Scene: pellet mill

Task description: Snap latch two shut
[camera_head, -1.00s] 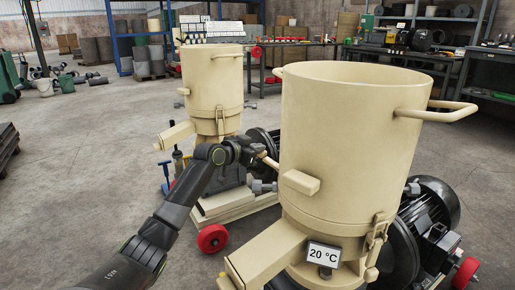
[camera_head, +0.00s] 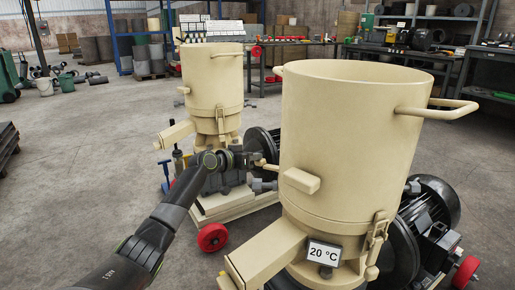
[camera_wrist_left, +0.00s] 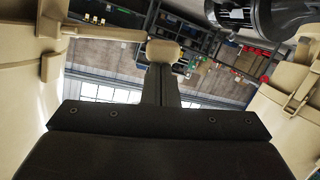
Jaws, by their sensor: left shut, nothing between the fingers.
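Two cream pellet mills stand close together: a large front mill (camera_head: 350,150) and a rear mill (camera_head: 213,80). The front mill has a latch (camera_head: 376,240) low on its right side; the rear mill has a latch (camera_head: 220,122) on its front, also in the left wrist view (camera_wrist_left: 298,98). I cannot tell which is latch two. My left gripper (camera_head: 258,161) is between the mills, shut and empty. In the left wrist view its fingers (camera_wrist_left: 162,76) sit at a cream rod with a rounded knob (camera_wrist_left: 163,51), which comes from the left. I cannot tell whether they touch.
A sign reading 20 °C (camera_head: 324,253) is on the front mill by its chute (camera_head: 265,255). A black motor (camera_head: 432,213) is beside that mill. A red wheel (camera_head: 212,237) is under the rear mill.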

